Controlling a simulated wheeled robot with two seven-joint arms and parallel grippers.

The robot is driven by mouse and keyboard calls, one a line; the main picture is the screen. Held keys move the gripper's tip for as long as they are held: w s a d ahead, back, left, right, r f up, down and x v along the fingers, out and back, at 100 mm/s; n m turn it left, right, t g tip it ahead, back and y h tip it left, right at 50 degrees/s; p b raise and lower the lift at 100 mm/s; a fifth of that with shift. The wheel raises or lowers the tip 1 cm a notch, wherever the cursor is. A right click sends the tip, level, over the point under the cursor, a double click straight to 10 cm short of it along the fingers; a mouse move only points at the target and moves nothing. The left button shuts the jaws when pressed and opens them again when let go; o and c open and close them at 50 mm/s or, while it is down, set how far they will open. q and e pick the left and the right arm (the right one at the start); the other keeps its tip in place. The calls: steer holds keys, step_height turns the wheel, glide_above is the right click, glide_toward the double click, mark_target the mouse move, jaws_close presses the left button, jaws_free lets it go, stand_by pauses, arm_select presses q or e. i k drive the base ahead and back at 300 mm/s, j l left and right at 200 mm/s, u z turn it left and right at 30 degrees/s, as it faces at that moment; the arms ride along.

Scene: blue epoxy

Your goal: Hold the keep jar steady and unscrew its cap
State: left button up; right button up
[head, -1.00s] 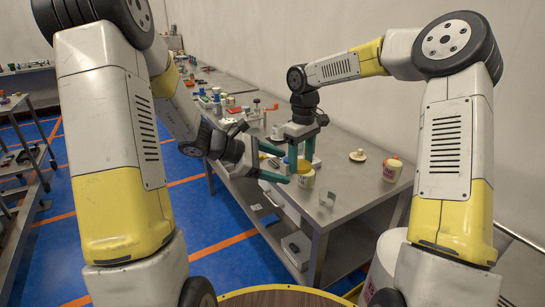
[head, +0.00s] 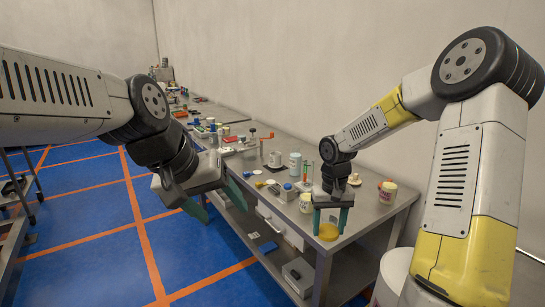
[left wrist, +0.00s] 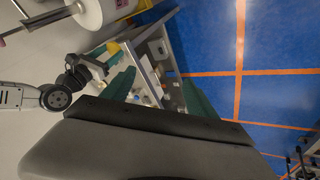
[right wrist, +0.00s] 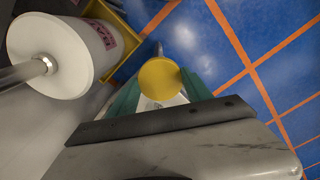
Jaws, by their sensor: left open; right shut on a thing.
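My right gripper (head: 331,222) is shut on a round yellow cap (head: 328,232) at the table's near front corner. The cap also shows as a yellow disc between the fingers in the right wrist view (right wrist: 160,78). A small cream jar with a label (head: 305,203), which looks like the keep jar, stands upright on the table just left of the right gripper. No yellow shows on its top, and it appears apart from the cap. My left gripper (head: 217,200) is open and empty, left of the table's front edge and clear of the jar.
More small items crowd the left end. A white drum (head: 394,275) stands at the front right.

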mark_target(305, 206)
steer(key=i+j, duration=0.4)
steer(key=i+j+z, duration=0.1)
steer(key=i+j, duration=0.25)
steer(key=j, duration=0.25)
steer(key=i+j+z, duration=0.1)
steer(key=i+j, duration=1.1)
steer(key=i, duration=0.6)
